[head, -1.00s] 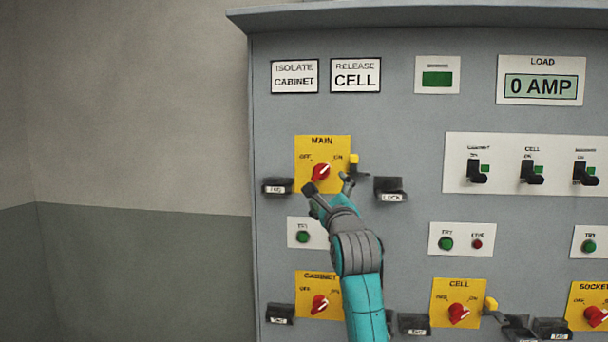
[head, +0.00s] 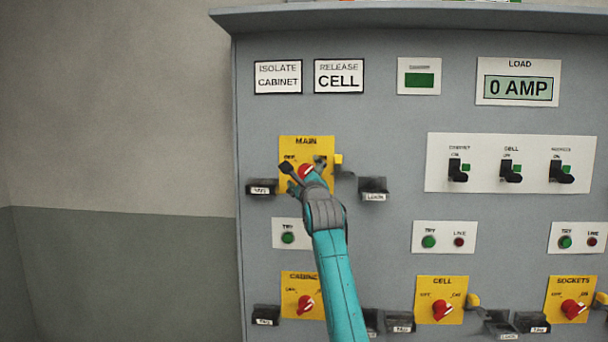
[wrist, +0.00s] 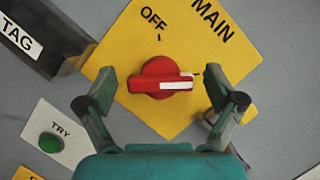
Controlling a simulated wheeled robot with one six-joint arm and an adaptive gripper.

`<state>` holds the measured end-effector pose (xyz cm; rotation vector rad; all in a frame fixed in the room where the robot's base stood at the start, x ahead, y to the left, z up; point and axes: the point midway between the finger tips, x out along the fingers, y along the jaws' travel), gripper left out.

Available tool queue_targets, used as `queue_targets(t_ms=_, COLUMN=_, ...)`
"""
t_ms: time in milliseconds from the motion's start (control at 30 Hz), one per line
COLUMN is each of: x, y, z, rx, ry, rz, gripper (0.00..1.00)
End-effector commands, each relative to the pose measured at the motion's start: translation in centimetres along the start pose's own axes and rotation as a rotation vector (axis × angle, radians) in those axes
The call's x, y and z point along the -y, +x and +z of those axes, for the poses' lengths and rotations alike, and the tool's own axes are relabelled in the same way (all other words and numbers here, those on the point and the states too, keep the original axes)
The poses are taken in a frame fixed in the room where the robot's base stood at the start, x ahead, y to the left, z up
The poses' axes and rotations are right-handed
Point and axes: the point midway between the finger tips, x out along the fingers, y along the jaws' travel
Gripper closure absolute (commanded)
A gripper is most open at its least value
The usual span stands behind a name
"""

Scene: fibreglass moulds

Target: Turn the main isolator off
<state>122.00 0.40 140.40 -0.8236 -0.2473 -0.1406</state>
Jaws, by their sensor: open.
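The main isolator is a red rotary knob (wrist: 160,78) on a yellow plate (wrist: 185,35) marked MAIN and OFF. In the wrist view the knob's white pointer lies to the right, away from the OFF mark. In the head view the knob (head: 306,171) is partly covered by my gripper. My gripper (wrist: 158,88) is open, with one finger on each side of the knob. A gap shows between each finger and the knob. My gripper also shows in front of the MAIN plate in the head view (head: 303,174).
A black TAG holder (head: 262,187) is left of the plate and a LOCK holder (head: 374,189) right of it. A TRY button panel (head: 277,234) lies below. Three black switches sit on a white panel (head: 435,165) to the right. The load display (head: 518,88) reads 0 AMP.

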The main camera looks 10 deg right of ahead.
Motion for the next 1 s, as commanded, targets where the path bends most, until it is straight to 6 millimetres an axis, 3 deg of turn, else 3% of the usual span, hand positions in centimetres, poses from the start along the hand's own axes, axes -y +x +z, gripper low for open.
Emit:
queue_targets(t_ms=267, x=-0.03, y=0.10, z=-0.05, rx=-0.001, ry=0.000, rz=0.000, gripper=0.07)
queue_targets(t_ms=500, x=-0.04, y=0.08, z=-0.05, rx=-0.001, ry=0.000, rz=0.001, gripper=0.65)
queue_targets(t_ms=533, x=-0.04, y=0.08, z=-0.05, rx=-0.001, ry=0.000, rz=0.001, gripper=0.68)
queue_targets(t_ms=1000, x=-0.03, y=0.07, z=-0.09, rx=-0.001, ry=-0.092, rz=0.039, gripper=0.67)
